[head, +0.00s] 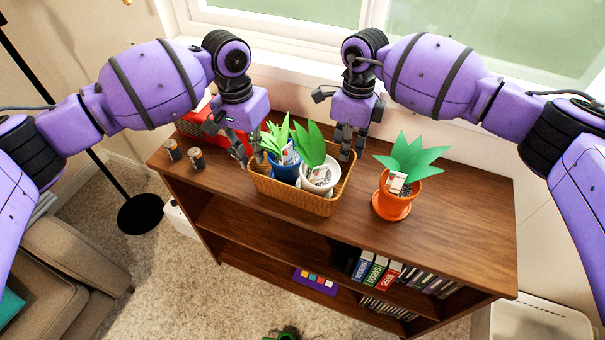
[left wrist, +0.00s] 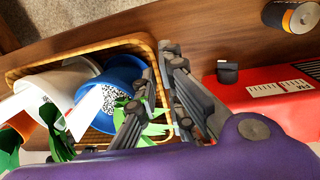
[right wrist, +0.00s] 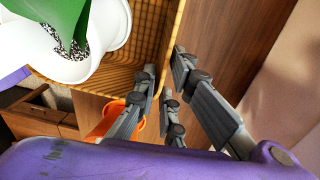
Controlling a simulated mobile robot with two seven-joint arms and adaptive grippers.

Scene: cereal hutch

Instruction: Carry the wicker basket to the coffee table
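The wicker basket (head: 305,198) stands on top of the wooden shelf unit, holding a blue pot (head: 285,170) and a white pot (head: 318,176) with green paper-like leaves. My left gripper (head: 240,158) is at the basket's left end. In the left wrist view its fingers (left wrist: 160,75) lie on either side of the end rim, with a gap between them. My right gripper (head: 350,150) is at the right end. In the right wrist view its fingers (right wrist: 163,72) straddle the basket wall, with space beside it. Contact with the wall is unclear. The coffee table is not identifiable in view.
An orange potted plant (head: 392,200) stands just right of the basket. A red box-like item (head: 200,122) and two batteries (head: 184,155) are to the left. The window sill lies behind. Carpet (head: 200,290) lies in front, with a sofa (head: 75,265) at left.

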